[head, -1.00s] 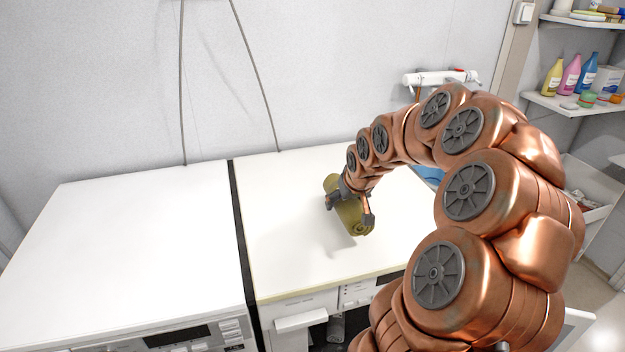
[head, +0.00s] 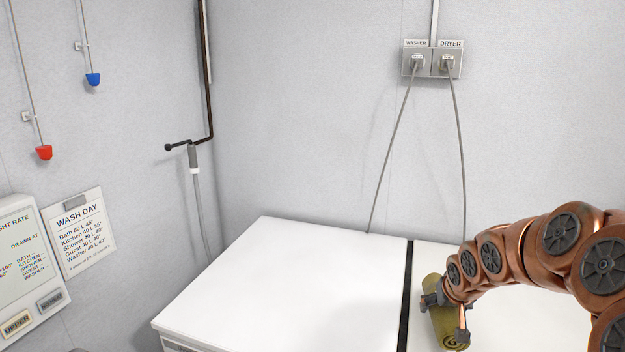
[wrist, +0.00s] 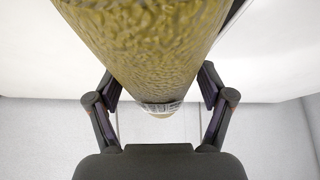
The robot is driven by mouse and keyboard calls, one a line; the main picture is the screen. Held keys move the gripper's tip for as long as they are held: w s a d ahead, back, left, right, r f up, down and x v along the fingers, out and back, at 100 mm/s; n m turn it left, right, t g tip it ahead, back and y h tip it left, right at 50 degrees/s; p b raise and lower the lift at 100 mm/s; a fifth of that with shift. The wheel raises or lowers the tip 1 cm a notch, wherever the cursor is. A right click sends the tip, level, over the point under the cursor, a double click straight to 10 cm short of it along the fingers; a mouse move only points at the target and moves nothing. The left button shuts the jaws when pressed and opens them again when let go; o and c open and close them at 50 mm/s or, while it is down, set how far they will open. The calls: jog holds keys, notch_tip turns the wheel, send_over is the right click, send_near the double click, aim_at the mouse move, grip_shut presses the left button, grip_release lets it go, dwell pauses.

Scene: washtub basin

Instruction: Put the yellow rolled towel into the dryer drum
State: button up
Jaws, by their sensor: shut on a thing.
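The yellow rolled towel (head: 437,318) is olive-yellow with a spiral end, and is over the white top of the right-hand machine (head: 512,300) in the head view. My gripper (head: 446,318) is shut on it, with a finger on each side. In the wrist view the towel (wrist: 150,45) fills the top middle, between the two fingers (wrist: 160,92). I cannot tell whether the towel touches the top. The dryer drum is not in view.
A second white machine top (head: 300,285) lies to the left, bare, past a dark gap (head: 405,290). Outlets labelled washer and dryer (head: 432,60) are on the back wall with hanging cords. A Wash Day sign (head: 82,235) hangs on the left wall.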

aim_at(456, 316)
jog(key=shift+n+y, duration=0.4)
jog(key=shift+n, duration=0.4)
jog(key=w+a, duration=0.1)
jog(key=a, duration=0.3)
jog(key=w+a, duration=0.1)
jog(key=a, duration=0.4)
jog(key=w+a, duration=0.1)
jog(key=a, duration=0.3)
jog(key=shift+w+a+f, duration=0.1)
jog(key=shift+a+f, duration=0.2)
jog(key=shift+a, duration=0.05)
